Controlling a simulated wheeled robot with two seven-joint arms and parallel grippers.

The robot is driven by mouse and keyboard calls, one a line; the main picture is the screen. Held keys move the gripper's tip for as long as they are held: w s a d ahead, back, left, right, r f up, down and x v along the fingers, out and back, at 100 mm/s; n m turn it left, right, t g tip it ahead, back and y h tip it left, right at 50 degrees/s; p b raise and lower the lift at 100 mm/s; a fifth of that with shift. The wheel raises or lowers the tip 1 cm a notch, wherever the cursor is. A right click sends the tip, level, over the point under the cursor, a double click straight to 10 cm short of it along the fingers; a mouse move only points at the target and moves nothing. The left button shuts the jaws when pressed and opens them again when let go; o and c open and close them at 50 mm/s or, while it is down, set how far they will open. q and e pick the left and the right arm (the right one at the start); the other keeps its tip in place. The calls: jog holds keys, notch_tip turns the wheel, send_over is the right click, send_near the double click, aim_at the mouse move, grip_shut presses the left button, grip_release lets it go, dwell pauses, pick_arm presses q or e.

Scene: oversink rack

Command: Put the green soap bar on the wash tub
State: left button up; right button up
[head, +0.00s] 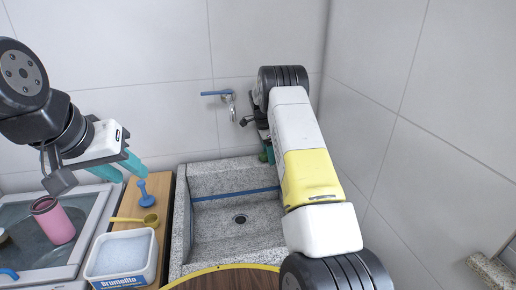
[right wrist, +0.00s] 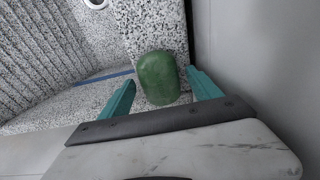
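The green soap bar (right wrist: 158,78) lies on the speckled stone rim of the wash tub in the right wrist view. My right gripper (right wrist: 160,92) is open, with one teal finger on each side of the soap; I cannot tell whether they touch it. In the head view my right arm hides most of the soap and gripper. The wash tub (head: 236,215) is a grey stone basin with a drain in the middle of the head view. My left gripper (head: 131,170) is raised at the left, its teal fingers apart and empty.
A wooden board (head: 163,192) left of the tub bears a blue plunger-like item (head: 146,193), a yellow scoop (head: 138,220) and a white labelled box (head: 121,258). A wall stands close on the right.

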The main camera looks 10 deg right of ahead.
aim_at(264, 154)
notch_tip(264, 154, up, 12)
jog(key=a, duration=0.2)
jog(key=s+a+r+n+t+y, duration=0.3)
jog(key=s+r+n, duration=0.6)
jog(key=s+r, duration=0.95)
jog(key=s+a+f+n+t, duration=0.1)
jog(key=s+a+n, duration=0.1)
jog(key=s, duration=0.6)
jog(key=s+a+n+t, duration=0.1)
jog(key=s+n, duration=0.3)
jog(key=s, duration=0.4)
jog(key=s+a+f+n+t+y, duration=0.1)
jog(key=s+a+n, duration=0.1)
jog(key=s, duration=0.6)
jog(key=shift+a+f+n, duration=0.3)
jog(key=shift+a+n, duration=0.1)
jog(key=shift+n, duration=0.4)
